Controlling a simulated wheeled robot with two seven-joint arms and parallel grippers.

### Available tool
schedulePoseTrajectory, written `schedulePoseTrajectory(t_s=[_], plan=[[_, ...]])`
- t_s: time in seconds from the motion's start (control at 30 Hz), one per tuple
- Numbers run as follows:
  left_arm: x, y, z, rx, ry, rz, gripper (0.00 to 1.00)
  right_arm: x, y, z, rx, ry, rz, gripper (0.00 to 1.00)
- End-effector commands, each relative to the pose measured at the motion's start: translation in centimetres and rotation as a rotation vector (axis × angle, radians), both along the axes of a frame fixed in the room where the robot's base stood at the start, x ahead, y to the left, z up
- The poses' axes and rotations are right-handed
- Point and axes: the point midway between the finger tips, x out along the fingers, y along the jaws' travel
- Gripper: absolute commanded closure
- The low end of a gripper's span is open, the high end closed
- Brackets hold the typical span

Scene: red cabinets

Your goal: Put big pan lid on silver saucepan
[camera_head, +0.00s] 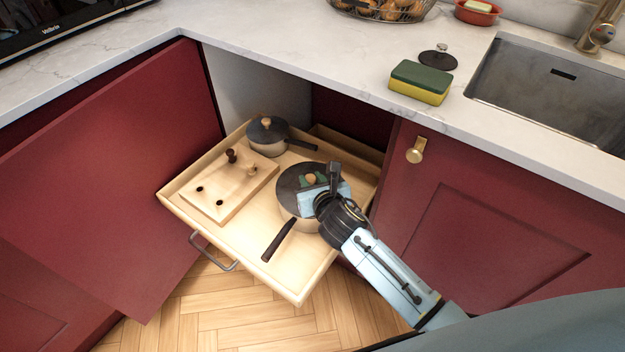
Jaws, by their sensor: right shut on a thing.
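The big pan lid (288,184) is dark and round with a wooden knob (311,178). It is over the larger saucepan (299,223), whose pale side shows below it and whose dark handle (278,240) points to the lower left. My right gripper (312,190) comes in from the lower right and is shut on the lid at its knob. My gripper hides the lid's right part, and I cannot tell whether the lid rests fully on the rim. My left gripper is not in view.
The pans stand in a pulled-out wooden drawer (240,235) beside an open red door (120,165). A smaller lidded pan (268,145) and a wooden peg board (222,190) share the drawer. A sponge (420,83) and a dark round stopper (438,60) are on the counter near the sink (550,95).

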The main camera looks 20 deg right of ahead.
Motion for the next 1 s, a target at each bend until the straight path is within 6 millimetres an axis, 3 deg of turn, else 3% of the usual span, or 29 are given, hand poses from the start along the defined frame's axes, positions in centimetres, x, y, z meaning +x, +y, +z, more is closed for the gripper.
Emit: schedulePoseTrajectory(t_s=[0.73, 0.77, 0.93, 1.0], plan=[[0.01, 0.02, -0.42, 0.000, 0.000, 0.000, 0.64, 0.05, 0.00, -0.78, -0.001, -0.002, 0.000, 1.00], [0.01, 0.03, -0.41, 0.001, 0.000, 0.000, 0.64, 0.05, 0.01, -0.77, -0.001, -0.002, 0.001, 0.72], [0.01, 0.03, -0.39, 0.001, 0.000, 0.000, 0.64, 0.03, 0.00, -0.77, -0.001, -0.002, 0.000, 0.49], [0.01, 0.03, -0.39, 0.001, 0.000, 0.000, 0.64, 0.02, 0.00, -0.78, 0.000, -0.001, 0.000, 0.49]])
